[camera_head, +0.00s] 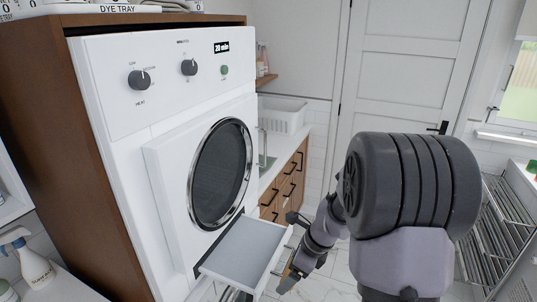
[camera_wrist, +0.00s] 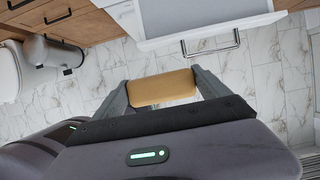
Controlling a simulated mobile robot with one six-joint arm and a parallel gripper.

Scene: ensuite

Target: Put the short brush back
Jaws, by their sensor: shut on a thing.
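My gripper (camera_wrist: 162,92) is shut on a tan, rounded block, which looks like the short brush (camera_wrist: 162,87). It lies crosswise between the two fingers, and no bristles show. In the head view my gripper (camera_head: 291,273) is low, beside the right front edge of the open drawer. The held thing is too small there to make out clearly. In the wrist view the drawer's front and handle are just beyond the fingers, apart from the held block as far as I can tell.
The white machine (camera_head: 125,65) has its grey-bottomed drawer (camera_head: 243,247) pulled out, with a handle (camera_wrist: 212,45) on its front. Wooden cabinets (camera_head: 290,180) stand behind. A metal rack (camera_head: 490,235) is at the right. A spray bottle (camera_head: 34,266) stands at the left. Marble floor (camera_wrist: 285,85) lies below.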

